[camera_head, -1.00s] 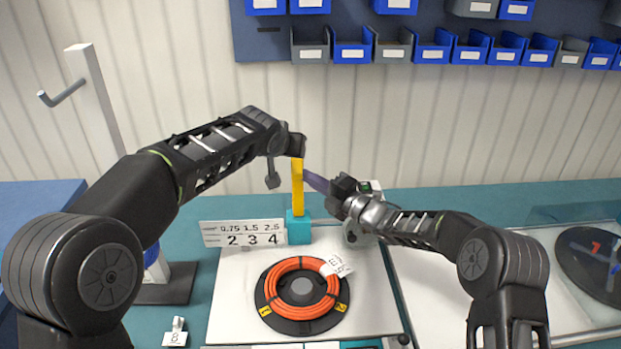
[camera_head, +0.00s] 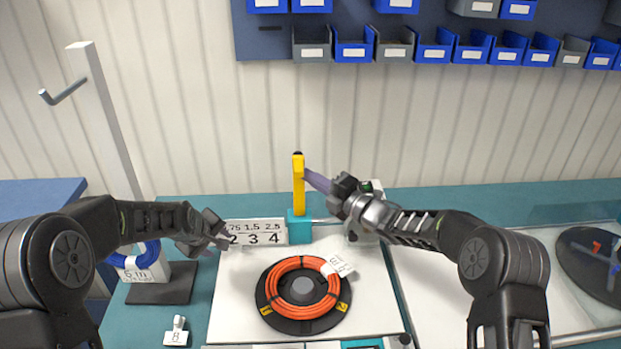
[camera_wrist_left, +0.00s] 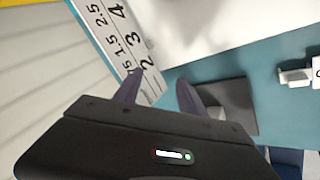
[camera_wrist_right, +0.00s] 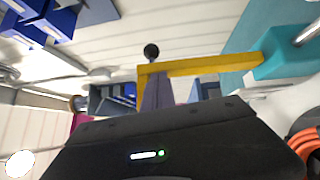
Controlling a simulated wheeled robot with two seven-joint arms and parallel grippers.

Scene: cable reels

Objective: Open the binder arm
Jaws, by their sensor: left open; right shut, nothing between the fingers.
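The yellow binder arm (camera_head: 299,184) stands upright from a teal block (camera_head: 299,228) at the back of the white board. It also shows in the right wrist view (camera_wrist_right: 205,65), with a dark knob at its tip. My right gripper (camera_head: 308,174) is shut and empty, its fingertips close beside the arm's upper part; I cannot tell whether they touch. My left gripper (camera_head: 222,244) is open and empty, over the left edge of the number plate (camera_head: 258,233). An orange cable coil (camera_head: 302,294) with a white tag lies on a black reel on the board.
A grey post with a hook (camera_head: 105,130) stands at the left. A blue coil (camera_head: 135,258) hangs near its dark base. A small tag marked 8 (camera_head: 177,332) lies at the front left. Blue and grey bins (camera_head: 354,46) line the back wall.

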